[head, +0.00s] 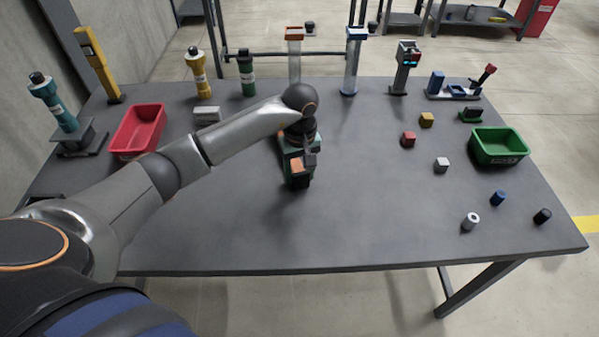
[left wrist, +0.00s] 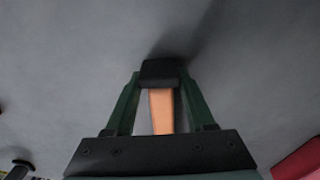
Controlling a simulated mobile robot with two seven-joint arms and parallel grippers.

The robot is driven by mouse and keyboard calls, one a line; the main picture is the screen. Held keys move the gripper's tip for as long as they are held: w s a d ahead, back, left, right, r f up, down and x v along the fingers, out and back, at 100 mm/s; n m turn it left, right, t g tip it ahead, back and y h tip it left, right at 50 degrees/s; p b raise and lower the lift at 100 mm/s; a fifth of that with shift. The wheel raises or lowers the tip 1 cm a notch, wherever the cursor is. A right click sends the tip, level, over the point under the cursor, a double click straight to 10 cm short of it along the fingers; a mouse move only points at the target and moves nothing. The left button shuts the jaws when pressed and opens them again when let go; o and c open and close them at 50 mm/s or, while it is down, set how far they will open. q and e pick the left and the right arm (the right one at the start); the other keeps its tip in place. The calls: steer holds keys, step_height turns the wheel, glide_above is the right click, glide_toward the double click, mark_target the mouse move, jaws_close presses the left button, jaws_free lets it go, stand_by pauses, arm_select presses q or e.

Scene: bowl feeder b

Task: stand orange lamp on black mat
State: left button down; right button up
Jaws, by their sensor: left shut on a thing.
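My left gripper (head: 298,178) is over the middle of the table, pointing down. Its green fingers (left wrist: 160,95) are shut on an orange thing with a dark end, which I take to be the orange lamp (left wrist: 161,112). In the head view a small orange part (head: 296,165) shows at the fingers; the rest is hidden by the gripper. I cannot tell the lamp's full shape or whether it touches the table. I cannot pick out the black mat for certain; a dark flat shape (head: 38,201) lies at the left edge, partly behind my arm. My right gripper is not in view.
A red bin (head: 137,130) and a teal lamp-like piece (head: 52,102) stand at left, yellow (head: 198,74) and green (head: 246,72) ones behind. A green bin (head: 498,147) and several small blocks and cylinders are at right. The table (head: 370,215) is clear at front centre.

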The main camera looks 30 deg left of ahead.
arm_select(q)
steer(key=shift+c, duration=1.2)
jaws_free()
